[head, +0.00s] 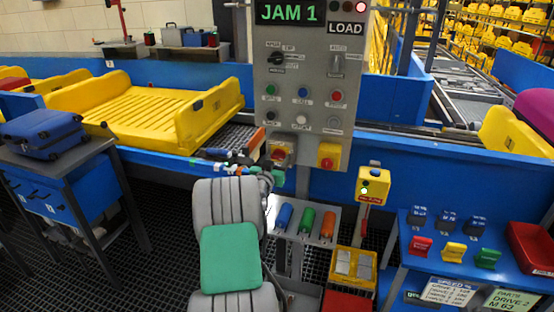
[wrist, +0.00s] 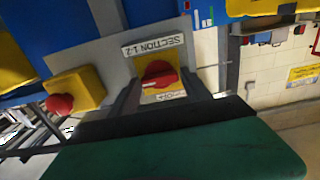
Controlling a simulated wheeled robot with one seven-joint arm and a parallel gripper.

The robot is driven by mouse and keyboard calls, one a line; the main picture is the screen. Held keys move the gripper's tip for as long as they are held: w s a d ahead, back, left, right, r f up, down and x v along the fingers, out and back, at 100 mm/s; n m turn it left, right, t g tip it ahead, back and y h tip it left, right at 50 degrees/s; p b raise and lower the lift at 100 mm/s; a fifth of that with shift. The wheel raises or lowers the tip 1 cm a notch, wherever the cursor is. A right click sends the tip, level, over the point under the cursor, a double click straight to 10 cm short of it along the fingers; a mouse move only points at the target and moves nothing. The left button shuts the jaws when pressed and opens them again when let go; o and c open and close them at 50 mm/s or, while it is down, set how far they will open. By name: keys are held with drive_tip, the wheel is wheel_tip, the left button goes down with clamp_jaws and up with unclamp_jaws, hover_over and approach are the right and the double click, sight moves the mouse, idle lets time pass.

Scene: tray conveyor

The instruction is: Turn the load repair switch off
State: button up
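A red rotary switch (wrist: 158,75) on a yellow plate sits near the middle of the wrist view. One label on it reads SECTION 1-2, upside down; the other is partly hidden, and I cannot read "load repair" on either. In the head view this switch (head: 281,152) is at the lower left of the grey control panel (head: 300,100), partly covered. My gripper (wrist: 161,84) is open, its dark fingers apart on either side of the switch. Whether they touch it I cannot tell. In the head view my gripper (head: 268,172) is just below the switch.
A red emergency button on a yellow box (head: 329,157) is right beside the switch. A yellow tray (head: 140,110) lies on the conveyor at left. The panel display (head: 287,12) reads JAM 1.

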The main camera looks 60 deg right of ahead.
drive_tip(key=c, duration=0.9)
drive_tip(key=shift+d, duration=0.1)
drive_tip(key=shift+c, duration=0.4)
